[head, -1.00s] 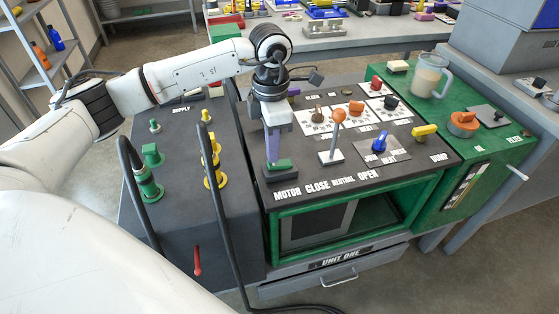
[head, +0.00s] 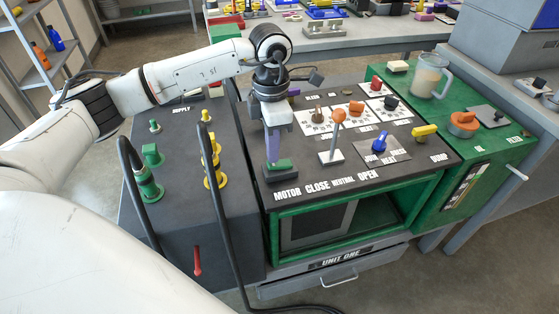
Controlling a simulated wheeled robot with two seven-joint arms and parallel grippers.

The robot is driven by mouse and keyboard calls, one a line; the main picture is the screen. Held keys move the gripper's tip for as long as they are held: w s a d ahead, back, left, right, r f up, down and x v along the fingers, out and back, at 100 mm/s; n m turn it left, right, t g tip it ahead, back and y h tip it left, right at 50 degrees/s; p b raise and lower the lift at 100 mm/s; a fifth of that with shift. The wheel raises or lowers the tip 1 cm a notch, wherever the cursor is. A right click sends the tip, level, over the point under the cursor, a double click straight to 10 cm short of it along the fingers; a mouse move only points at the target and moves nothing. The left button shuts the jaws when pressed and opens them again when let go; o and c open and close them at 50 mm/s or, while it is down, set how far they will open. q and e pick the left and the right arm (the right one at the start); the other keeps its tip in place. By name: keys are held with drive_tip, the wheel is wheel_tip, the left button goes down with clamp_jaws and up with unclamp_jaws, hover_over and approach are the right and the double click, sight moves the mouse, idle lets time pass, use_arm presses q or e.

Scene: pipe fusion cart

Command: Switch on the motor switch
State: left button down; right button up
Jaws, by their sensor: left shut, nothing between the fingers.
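The motor switch (head: 281,170) is a green rocker on a dark base at the front left of the panel, just above the word MOTOR. My left gripper (head: 273,159) points down directly over it, its purple fingers closed. The fingertips are at or touching the green rocker; I cannot tell whether they press it. The fingers hide part of the switch, and its tilt is hard to read. My right gripper is not in view.
An orange-knobbed lever (head: 338,118) stands just right of my left gripper. A blue knob (head: 380,143) and a yellow handle (head: 424,131) are further right. Black hoses (head: 222,215) rise on the left, near yellow and green fittings. A jug (head: 428,78) stands on the green cabinet.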

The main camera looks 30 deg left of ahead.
use_arm(q)
drive_tip(key=shift+f+b, duration=0.6)
drive_tip(key=shift+f, duration=0.25)
idle(0.7)
drive_tip(key=shift+r, duration=0.15)
wheel_tip(320, 180, up, 7)
drive_tip(key=p, duration=0.5)
idle(0.3)
idle(0.4)
